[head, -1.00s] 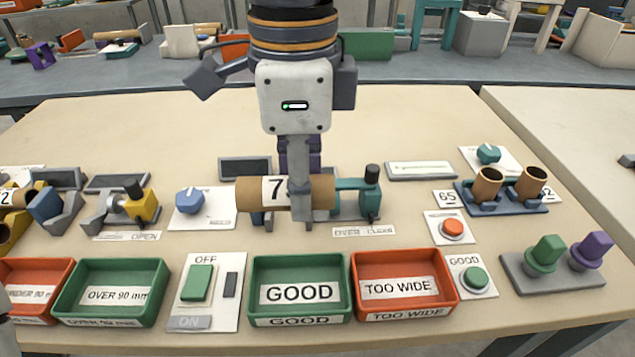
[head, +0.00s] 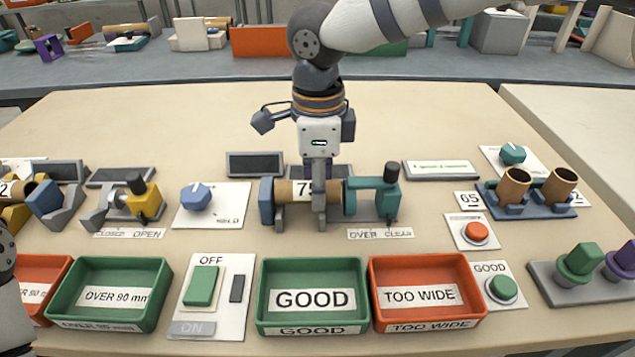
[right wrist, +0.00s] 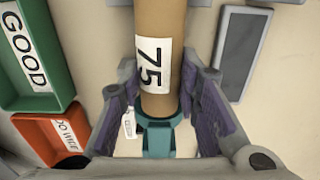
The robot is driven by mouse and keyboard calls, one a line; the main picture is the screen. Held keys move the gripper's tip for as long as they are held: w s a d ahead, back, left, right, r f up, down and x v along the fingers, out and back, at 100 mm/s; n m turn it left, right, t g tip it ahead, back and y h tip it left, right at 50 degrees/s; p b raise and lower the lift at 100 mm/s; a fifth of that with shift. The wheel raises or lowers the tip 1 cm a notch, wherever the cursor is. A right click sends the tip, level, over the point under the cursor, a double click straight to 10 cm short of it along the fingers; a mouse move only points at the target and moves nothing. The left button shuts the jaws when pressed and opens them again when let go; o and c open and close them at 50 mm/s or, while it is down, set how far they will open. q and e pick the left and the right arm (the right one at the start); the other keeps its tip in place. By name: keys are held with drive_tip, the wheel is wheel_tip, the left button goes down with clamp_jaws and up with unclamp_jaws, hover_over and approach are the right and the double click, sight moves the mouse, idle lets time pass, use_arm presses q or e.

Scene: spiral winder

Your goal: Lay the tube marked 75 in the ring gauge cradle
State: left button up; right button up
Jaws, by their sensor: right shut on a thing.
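The brown tube marked 75 (head: 290,190) lies level, left to right, in the middle of the bench in the head view. My right gripper (head: 319,212) comes down from above and is shut on it. In the right wrist view the tube (right wrist: 157,25) runs between the two fingers, its 75 label facing up. The gauge stand has a blue end block (head: 266,203) at the tube's left end and a teal part (head: 365,188) at its right end. The tube is between these; I cannot tell whether it rests on the stand. My left gripper is out of view.
Green GOOD tray (head: 312,262) and red TOO WIDE tray (head: 420,262) stand in front. A blue knob (head: 196,197) is at left. Two upright brown tubes stand in a blue holder (head: 530,208) at right.

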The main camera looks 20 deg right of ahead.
drive_tip(key=shift+s+f, duration=0.1)
drive_tip(key=shift+f, duration=0.4)
drive_tip(key=o, duration=0.9)
drive_tip(key=shift+f, duration=0.2)
drive_tip(key=shift+c, duration=0.2)
drive_tip(key=shift+r, duration=0.1)
wheel_tip(320, 180, up, 13)
drive_tip(key=shift+r, duration=0.2)
